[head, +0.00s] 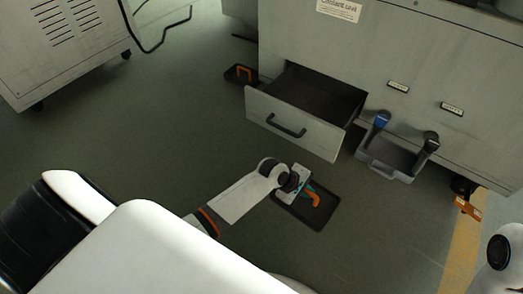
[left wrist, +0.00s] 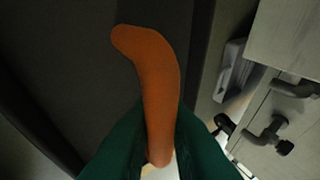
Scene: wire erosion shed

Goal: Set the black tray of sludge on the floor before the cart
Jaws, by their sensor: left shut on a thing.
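The black tray (head: 322,218) is a shallow dark rectangle with an orange handle (head: 315,199), low in front of the open drawer. Whether it touches the floor I cannot tell, and no sludge can be made out in it. My left gripper (head: 306,190), with green fingers, is over the tray and shut on its handle. In the left wrist view the orange handle (left wrist: 158,85) stands between the green fingers. The wheeled grey cart (head: 65,45) stands at the upper left. My right arm shows at the lower right edge, its gripper out of view.
A drawer (head: 290,128) stands open from the large grey cabinet (head: 400,55) just behind the tray. A grey bin (head: 388,158) sits under two valve handles to the right. Another dark tray (head: 233,79) lies by the cabinet's left foot. The floor between drawer and cart is clear.

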